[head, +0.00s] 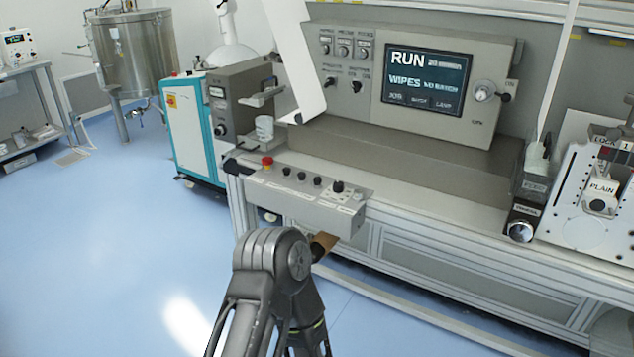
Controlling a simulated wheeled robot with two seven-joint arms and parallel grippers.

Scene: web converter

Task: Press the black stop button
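A grey control box (300,207) sticks out from the front of the machine bench, left of the middle of the head view. Along its sloped top are a red button (267,162), several small black buttons, one of them a black button (301,176) near the middle, and a larger black knob (338,187) at the right end. The labels are too small to read, so I cannot tell which black button is the stop. One of my dark arms rises from the bottom edge in front of the box. No gripper fingers show; nothing visibly touches the buttons.
A screen (427,75) on the machine reads RUN. A white web (290,60) hangs down left of it. A beaker (264,128) stands behind the box's left end. A brown piece (324,243) shows below the box. The blue floor (120,260) at left is clear.

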